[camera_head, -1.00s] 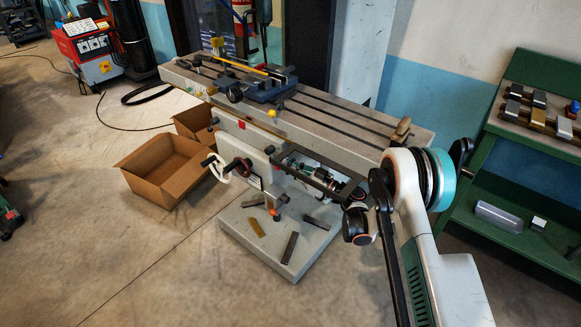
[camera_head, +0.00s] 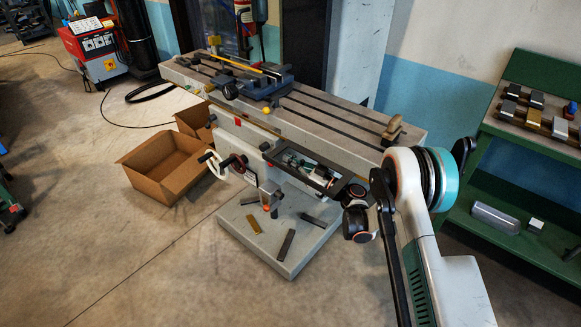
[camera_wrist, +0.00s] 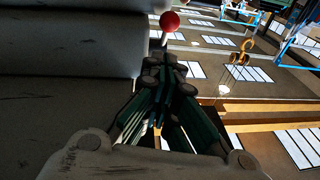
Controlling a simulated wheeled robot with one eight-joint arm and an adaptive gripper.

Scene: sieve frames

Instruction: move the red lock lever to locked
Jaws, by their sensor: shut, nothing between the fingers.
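The red ball knob of the lock lever (camera_wrist: 170,21) shows at the top middle of the wrist view, on a thin pale stem. My gripper (camera_wrist: 163,62) is shut and empty, its fingertips together just below the knob in the picture. A small gap shows between knob and fingertips; the depth between them is hard to tell. The foot of the lever is hidden behind my fingers. In the head view my forearm reaches the front of the grey milling machine (camera_head: 345,116), but I cannot clearly make out the lever there.
A blue vise (camera_head: 262,82) sits on the machine table. A handwheel crank (camera_head: 222,165) sticks out at the front left. Cardboard boxes (camera_head: 172,165) stand on the floor at left. A green shelf (camera_head: 478,185) stands at right. Loose bars (camera_head: 287,245) lie on the machine base.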

